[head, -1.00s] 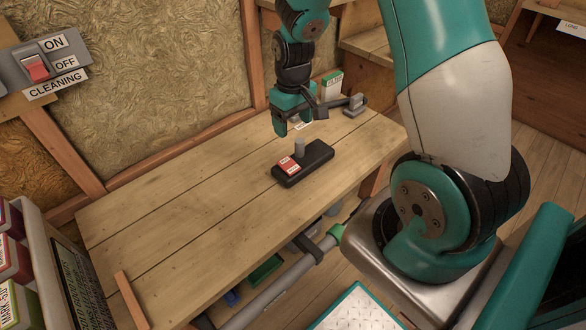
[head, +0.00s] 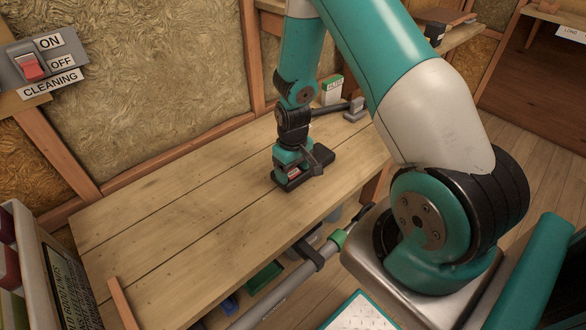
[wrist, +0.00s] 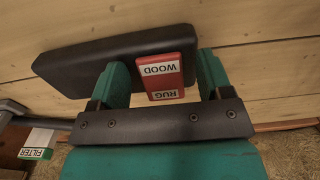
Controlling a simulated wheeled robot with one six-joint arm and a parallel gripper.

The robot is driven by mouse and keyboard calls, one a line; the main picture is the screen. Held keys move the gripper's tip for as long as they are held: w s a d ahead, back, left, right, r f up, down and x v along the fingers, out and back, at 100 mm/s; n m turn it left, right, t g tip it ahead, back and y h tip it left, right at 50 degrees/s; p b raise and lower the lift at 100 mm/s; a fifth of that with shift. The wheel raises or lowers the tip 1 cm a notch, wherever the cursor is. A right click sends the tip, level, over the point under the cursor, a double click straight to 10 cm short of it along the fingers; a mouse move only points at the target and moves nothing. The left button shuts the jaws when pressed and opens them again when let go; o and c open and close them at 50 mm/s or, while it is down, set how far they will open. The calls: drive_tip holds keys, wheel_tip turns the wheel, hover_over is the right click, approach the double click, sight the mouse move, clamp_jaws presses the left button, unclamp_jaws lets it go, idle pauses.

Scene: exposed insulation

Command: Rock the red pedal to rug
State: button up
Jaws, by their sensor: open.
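The red pedal (wrist: 166,72) sits on a black base (wrist: 80,58) on the wooden bench. In the wrist view its labels read WOOD and RUG upside down, with RUG nearer my palm. My gripper (wrist: 160,76) is open, with one green finger on each side of the pedal. I see small gaps, and I cannot tell whether a finger touches it. In the head view my gripper (head: 291,172) is down at the base (head: 318,164) and hides most of the pedal; a bit of red (head: 293,175) shows. The pedal's tilt is unclear.
Behind the base on the bench (head: 190,215) lie a grey-headed tool (head: 355,108) and a white and green FILTER box (head: 332,90). A CLEANING switch (head: 30,67) is on the left wall. The bench's left part is mostly clear.

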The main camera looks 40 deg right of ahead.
drive_tip(key=c, duration=0.9)
drive_tip(key=shift+w+r+g+p, duration=0.2)
drive_tip(key=shift+r+g+p, duration=0.15)
drive_tip(key=shift+g+p, duration=0.6)
drive_tip(key=shift+w+g+p, duration=0.25)
drive_tip(key=shift+g+p, duration=0.55)
drive_tip(key=shift+g, duration=0.35)
drive_tip(key=shift+f, duration=0.1)
drive_tip(key=o, duration=0.9)
drive_tip(key=shift+s, duration=0.1)
